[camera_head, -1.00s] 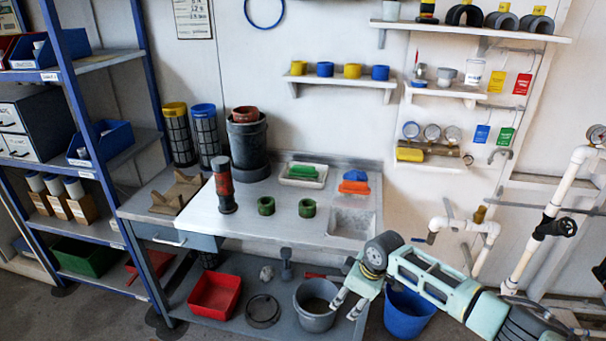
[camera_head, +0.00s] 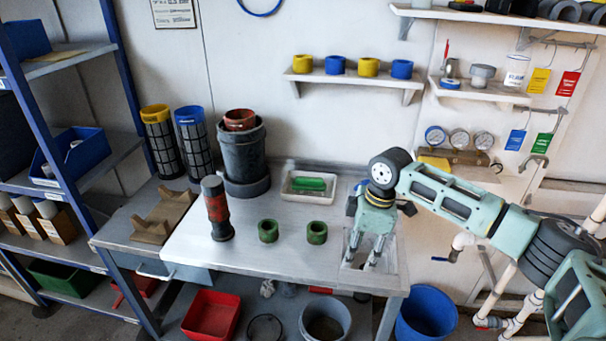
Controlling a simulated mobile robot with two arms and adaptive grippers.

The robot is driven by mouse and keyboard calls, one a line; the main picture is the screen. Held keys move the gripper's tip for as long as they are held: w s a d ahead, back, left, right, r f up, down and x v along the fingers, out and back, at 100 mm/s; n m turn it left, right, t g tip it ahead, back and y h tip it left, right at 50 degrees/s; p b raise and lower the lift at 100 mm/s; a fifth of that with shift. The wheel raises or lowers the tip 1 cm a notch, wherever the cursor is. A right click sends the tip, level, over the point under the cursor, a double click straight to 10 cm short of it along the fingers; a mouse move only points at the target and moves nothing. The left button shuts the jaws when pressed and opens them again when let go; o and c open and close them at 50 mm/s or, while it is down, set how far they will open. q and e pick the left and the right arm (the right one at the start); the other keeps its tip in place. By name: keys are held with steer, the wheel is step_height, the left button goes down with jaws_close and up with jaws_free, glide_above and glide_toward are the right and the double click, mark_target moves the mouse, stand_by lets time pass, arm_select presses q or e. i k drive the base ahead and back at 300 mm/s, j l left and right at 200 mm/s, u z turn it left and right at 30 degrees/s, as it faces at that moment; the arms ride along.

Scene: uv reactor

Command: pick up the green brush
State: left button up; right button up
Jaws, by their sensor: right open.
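The green brush (camera_head: 309,184) lies in a white tray (camera_head: 307,199) at the back of the workbench, against the wall side. My right gripper (camera_head: 363,253) points down over the sink basin at the bench's right end, fingers apart and empty. It is to the right of and nearer than the tray, not touching the brush. My left gripper is not in view.
Two green rings (camera_head: 268,231) stand on the bench (camera_head: 225,260) in front of the tray. A dark red-banded cylinder (camera_head: 217,210) and a black pot (camera_head: 244,155) stand to the left. A blue bucket (camera_head: 427,313) stands at right below.

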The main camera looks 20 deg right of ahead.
mark_target(301, 183)
steer(key=i, duration=1.25)
